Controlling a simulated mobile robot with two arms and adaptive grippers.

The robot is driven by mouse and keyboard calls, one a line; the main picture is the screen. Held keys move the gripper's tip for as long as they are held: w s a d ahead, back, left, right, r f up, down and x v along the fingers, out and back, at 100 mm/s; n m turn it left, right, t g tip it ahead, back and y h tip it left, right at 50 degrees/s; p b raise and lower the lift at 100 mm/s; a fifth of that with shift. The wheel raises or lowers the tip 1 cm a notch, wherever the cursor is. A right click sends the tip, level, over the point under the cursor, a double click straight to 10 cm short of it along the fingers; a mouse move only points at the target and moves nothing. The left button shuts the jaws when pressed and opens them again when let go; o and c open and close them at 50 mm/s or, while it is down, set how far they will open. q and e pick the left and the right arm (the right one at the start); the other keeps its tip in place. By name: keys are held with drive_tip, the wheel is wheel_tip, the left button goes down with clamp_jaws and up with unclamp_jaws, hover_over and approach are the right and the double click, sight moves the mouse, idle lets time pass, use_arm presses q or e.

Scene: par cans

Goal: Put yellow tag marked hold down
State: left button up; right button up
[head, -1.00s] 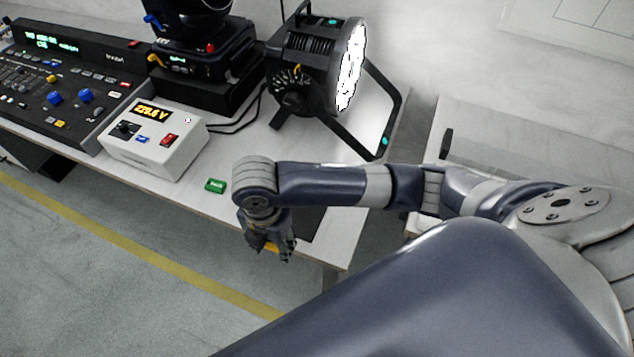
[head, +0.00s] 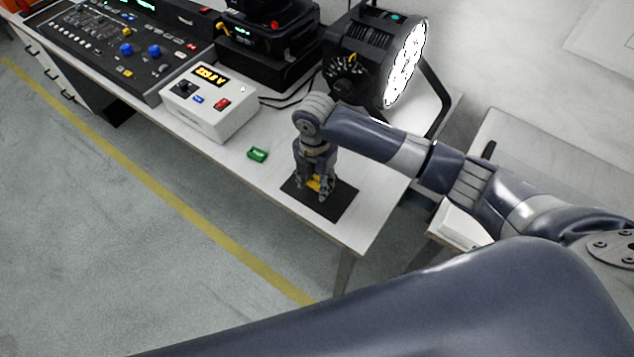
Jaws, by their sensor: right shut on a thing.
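In the head view a yellow tag (head: 314,184) sits between the fingers of my right gripper (head: 316,190), which is shut on it. The fingers point down over a black mat (head: 336,205) near the front right of the white table. I cannot tell whether the tag touches the mat, and its marking is hidden. A green tag (head: 257,155) lies on the table to the left of the gripper. My left gripper is not in view.
A white power box (head: 210,108) with a lit display and a black control console (head: 120,45) stand on the left. A par can (head: 375,60) stands behind my right arm. Bare white tabletop (head: 375,225) lies right of the mat.

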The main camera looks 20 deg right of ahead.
sight(317, 182)
drive_tip(key=shift+w+d, duration=0.2)
drive_tip(key=shift+w, duration=0.1)
drive_tip(key=shift+w+d+f, duration=0.15)
drive_tip(key=shift+w+f, duration=0.05)
drive_tip(key=shift+w, duration=0.05)
wheel_tip(317, 182, down, 3)
drive_tip(key=shift+r+p, duration=0.2)
drive_tip(key=shift+p, duration=0.35)
drive_tip(key=shift+f, duration=0.5)
drive_tip(key=o, duration=0.9)
drive_tip(key=shift+c, duration=0.2)
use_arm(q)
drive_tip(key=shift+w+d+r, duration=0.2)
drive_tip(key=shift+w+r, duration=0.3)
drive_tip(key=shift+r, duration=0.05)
